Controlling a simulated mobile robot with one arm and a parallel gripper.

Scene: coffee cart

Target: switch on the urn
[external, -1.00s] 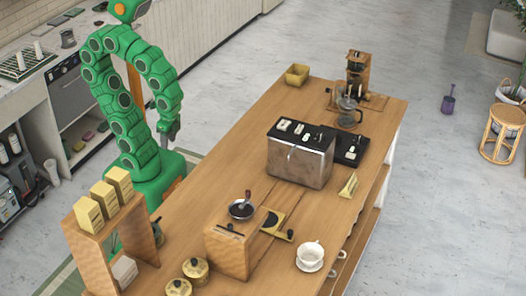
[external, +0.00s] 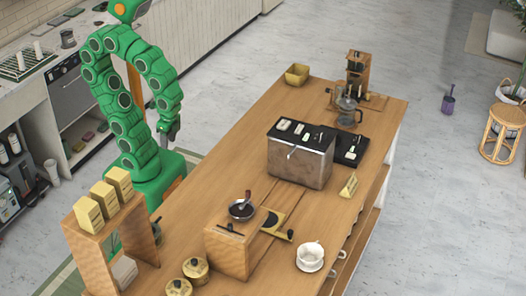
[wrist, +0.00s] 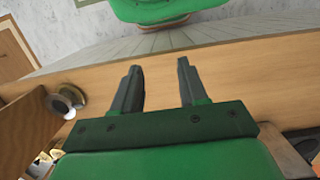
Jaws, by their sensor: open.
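A boxy steel machine with a black top (external: 300,160), which looks like the urn, stands on the wooden counter in the external view. Several small pale labels or switches and a thin lever show on its top and front; their positions are too small to read. My gripper (external: 172,131) hangs beside the counter's left edge, well to the left of the machine and apart from it. In the wrist view my gripper (wrist: 163,78) is open and empty, its two fingers apart in front of a wooden surface. The machine cannot be made out in the wrist view.
A black flat unit (external: 350,145) and a glass pot (external: 348,112) stand behind the machine. A small sign (external: 349,186), a white cup (external: 310,254) and a wooden grinder box (external: 228,252) are nearer. The counter (external: 230,150) is clear left of the machine.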

